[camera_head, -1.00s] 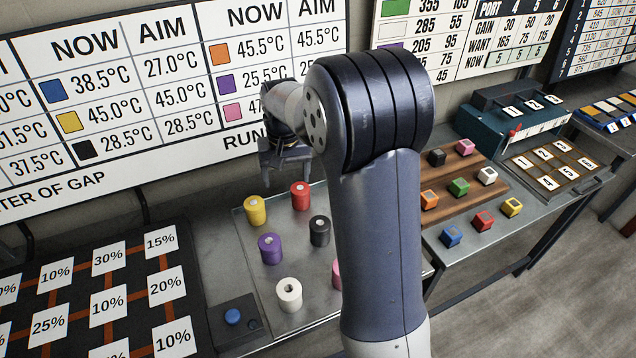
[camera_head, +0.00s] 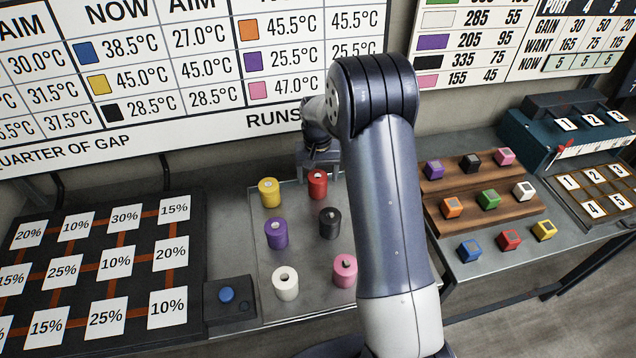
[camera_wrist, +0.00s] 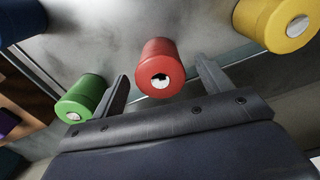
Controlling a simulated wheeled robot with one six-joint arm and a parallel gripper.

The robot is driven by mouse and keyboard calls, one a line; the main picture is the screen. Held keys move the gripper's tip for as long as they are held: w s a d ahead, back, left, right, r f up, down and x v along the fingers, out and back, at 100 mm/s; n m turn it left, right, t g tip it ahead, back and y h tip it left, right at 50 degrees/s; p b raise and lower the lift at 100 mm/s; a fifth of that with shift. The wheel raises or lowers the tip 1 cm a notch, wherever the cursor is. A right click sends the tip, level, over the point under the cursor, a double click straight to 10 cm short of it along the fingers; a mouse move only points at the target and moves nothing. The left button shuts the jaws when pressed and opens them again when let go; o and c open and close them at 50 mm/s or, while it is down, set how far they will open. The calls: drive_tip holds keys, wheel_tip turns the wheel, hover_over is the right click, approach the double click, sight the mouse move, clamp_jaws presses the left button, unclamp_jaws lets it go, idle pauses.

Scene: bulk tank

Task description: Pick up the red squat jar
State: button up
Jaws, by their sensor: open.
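The red squat jar (camera_head: 317,186) stands upright at the back of a metal tray (camera_head: 307,285), with a pale spot on its top. My gripper (camera_head: 321,163) is just behind and above it in the head view, partly hidden by my arm. In the wrist view the red jar (camera_wrist: 158,62) appears between the two spread fingers of my gripper (camera_wrist: 161,70), with a visible gap on each side. The gripper is open and holds nothing. I cannot tell how far the fingertips reach down beside the jar.
A yellow jar (camera_head: 269,192) stands left of the red one, and a black jar (camera_head: 329,223) in front. Purple (camera_head: 276,233), white (camera_head: 286,283) and pink (camera_head: 344,270) jars stand nearer. A green jar (camera_wrist: 81,97) shows beside the left finger in the wrist view.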

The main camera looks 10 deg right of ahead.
sight(317, 176)
drive_tip(key=shift+w+f, duration=0.1)
drive_tip(key=shift+f, duration=1.7)
drive_tip(key=shift+c, duration=0.5)
drive_tip(key=c, duration=1)
